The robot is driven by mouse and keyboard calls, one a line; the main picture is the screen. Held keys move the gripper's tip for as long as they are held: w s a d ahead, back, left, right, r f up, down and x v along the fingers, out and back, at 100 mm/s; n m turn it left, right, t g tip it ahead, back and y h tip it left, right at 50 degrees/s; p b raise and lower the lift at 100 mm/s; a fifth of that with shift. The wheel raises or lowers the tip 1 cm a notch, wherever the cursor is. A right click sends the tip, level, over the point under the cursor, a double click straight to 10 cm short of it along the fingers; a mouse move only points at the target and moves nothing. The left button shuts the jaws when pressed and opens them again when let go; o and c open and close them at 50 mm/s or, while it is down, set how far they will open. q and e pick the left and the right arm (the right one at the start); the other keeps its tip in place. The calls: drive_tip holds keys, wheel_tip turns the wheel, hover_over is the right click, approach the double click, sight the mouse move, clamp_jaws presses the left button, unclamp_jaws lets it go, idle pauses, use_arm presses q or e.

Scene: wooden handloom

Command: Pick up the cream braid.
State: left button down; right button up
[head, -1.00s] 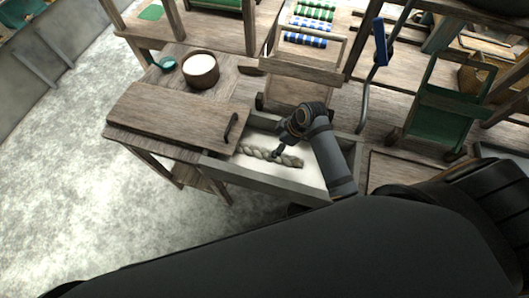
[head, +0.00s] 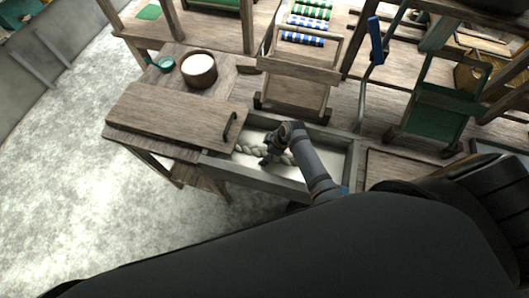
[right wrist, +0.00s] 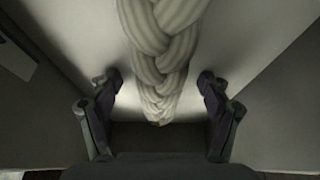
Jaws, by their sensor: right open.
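The cream braid (head: 248,150) lies in the open, pale-floored drawer (head: 222,167) at the middle of the head view. In the right wrist view the braid (right wrist: 163,50) runs down from the top edge, and its lower end lies between the fingers. My right gripper (head: 266,160) is down in the drawer over the braid and hides part of it. In the wrist view the right gripper (right wrist: 162,88) is open, one finger on each side of the braid, with a gap on both sides. My left gripper is not in view.
A wooden lid with a dark handle (head: 172,115) lies left of the drawer. A bowl of white material (head: 199,72) and a small teal dish (head: 166,64) stand behind it. Wooden loom frames (head: 294,88) stand behind the drawer. The drawer's right part is clear.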

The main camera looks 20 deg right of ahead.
clamp_jaws()
idle(0.4)
drive_tip(key=shift+r, duration=0.1)
